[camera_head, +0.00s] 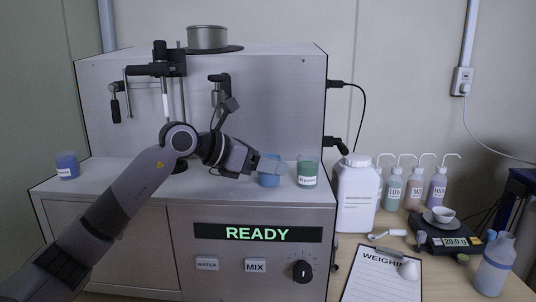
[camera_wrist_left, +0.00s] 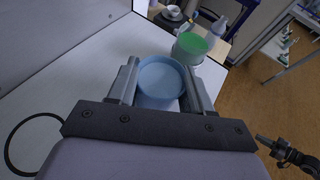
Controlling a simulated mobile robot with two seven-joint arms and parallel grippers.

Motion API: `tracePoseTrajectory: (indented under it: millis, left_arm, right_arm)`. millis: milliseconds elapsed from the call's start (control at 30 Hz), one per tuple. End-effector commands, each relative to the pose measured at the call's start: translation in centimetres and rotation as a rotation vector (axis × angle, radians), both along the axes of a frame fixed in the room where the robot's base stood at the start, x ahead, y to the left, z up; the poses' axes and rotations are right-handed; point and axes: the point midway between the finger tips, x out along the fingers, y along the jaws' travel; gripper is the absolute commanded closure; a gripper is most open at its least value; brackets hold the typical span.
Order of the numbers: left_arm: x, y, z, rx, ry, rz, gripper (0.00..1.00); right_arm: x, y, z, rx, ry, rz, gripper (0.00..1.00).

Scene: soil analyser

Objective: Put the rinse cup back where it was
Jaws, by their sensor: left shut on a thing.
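My left gripper (camera_head: 262,165) comes in from the left over the analyser's counter, shut on a blue cup (camera_head: 269,179). In the left wrist view the blue cup (camera_wrist_left: 161,82) is upright between the two fingers, with pale blue inside. I cannot read a label on it. A cup with green contents and a white label (camera_head: 307,172) stands just right of it, apart. Another blue cup with a white label (camera_head: 67,166) stands at the counter's far left; its lettering is too small to read. A dark part (camera_wrist_left: 288,152), perhaps my right gripper, shows low in the left wrist view.
A dark ring (camera_wrist_left: 12,145) lies on the white counter. The analyser (camera_head: 285,95) rises behind, with levers at left. A white jug (camera_head: 356,195), labelled bottles, a scale and a clipboard (camera_head: 383,278) are right.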

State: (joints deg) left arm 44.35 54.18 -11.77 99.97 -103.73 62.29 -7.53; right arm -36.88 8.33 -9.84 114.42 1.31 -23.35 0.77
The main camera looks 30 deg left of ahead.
Motion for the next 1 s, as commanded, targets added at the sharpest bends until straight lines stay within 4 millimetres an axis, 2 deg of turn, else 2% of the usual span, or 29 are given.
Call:
tracePoseTrajectory:
  millis: [400, 433, 500, 867, 1000]
  left_arm:
    - [0.0, 0.0, -0.4, -0.001, -0.002, 0.0, 0.88]
    - [0.0, 0.0, -0.3, 0.0, -0.001, 0.0, 0.41]
    - [0.0, 0.0, -0.3, 0.0, -0.001, 0.0, 0.25]
    - [0.0, 0.0, 0.2, -0.001, -0.002, 0.0, 0.25]
    - [-1.2, 0.9, 0.5, 0.001, -0.003, 0.005, 0.25]
  right_arm:
    - [0.0, 0.0, -0.3, 0.001, -0.001, -0.001, 1.0]
    - [0.0, 0.0, -0.2, 0.001, -0.001, -0.001, 1.0]
    - [0.0, 0.0, -0.2, 0.001, 0.0, -0.001, 1.0]
    - [0.0, 0.0, 0.2, 0.0, 0.0, 0.0, 1.0]
    - [0.0, 0.0, -0.4, 0.001, -0.001, -0.001, 1.0]
